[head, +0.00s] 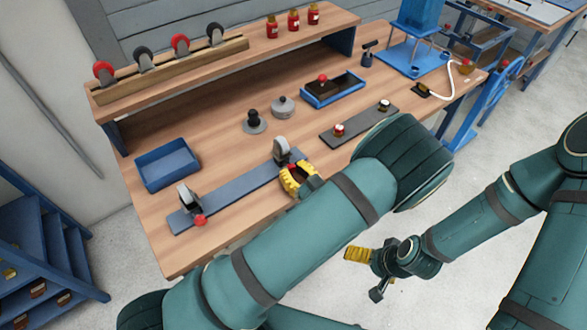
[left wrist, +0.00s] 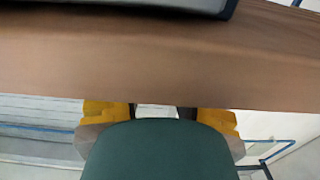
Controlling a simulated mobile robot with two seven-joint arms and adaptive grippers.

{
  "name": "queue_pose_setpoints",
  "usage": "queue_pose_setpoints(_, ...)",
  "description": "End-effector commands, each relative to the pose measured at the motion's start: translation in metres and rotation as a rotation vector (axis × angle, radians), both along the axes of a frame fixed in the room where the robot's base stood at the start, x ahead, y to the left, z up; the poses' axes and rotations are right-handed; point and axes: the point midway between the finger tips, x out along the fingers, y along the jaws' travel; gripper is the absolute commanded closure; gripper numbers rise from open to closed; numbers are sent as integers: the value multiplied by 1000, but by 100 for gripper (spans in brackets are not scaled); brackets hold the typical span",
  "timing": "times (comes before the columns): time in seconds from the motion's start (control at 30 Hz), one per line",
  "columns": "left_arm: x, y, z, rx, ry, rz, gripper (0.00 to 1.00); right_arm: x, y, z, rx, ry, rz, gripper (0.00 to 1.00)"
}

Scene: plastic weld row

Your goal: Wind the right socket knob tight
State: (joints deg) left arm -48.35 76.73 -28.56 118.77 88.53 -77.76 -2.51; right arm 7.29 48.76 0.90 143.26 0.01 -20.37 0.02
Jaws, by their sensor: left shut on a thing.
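A long grey base plate (head: 238,193) lies along the front of the bench and carries two upright grey sockets. The left socket (head: 188,197) has a red knob (head: 200,220) on its front side. The right socket (head: 282,150) stands at the plate's far end. My left gripper (head: 298,179) is at the front side of the right socket, its yellow fingers shut on the right socket knob, which they almost fully hide. In the left wrist view the yellow fingers show either side of a dark green body. My right gripper (head: 357,254) hangs clear of the bench, its finger gap not visible.
A blue tray (head: 167,165) stands left of the plate. A dark plate with small knobs (head: 359,127) lies to the right, near my left forearm. Two round pieces and a blue-rimmed tray (head: 333,90) stand behind. A raised shelf (head: 225,58) runs along the back.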

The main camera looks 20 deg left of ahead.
Motion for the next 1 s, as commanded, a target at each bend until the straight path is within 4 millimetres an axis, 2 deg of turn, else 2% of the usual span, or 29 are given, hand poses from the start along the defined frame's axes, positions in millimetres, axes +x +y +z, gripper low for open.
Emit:
queue_pose_setpoints(0.17,2,1,3,5,-10,1,100,0,0,0,0,0,0,0)
queue_pose_setpoints(0.2,2,1,3,5,-10,1,68,0,0,0,0,0,0,0)
queue_pose_setpoints(0.23,1,1,3,5,-10,1,58,0,0,0,0,0,0,0)
queue_pose_setpoints(0.27,1,1,3,4,-10,2,56,0,0,0,0,0,0,0)
queue_pose_setpoints(0.53,1,1,2,2,-8,1,56,0,0,0,0,0,0,0)
queue_pose_setpoints(0.67,1,0,8,0,-9,1,56,0,0,0,0,0,0,0)
queue_pose_setpoints(0.77,1,0,21,-1,-9,1,56,0,0,0,0,0,0,0)
queue_pose_setpoints(1.0,1,0,64,-3,-12,2,56,0,0,0,0,0,0,0)
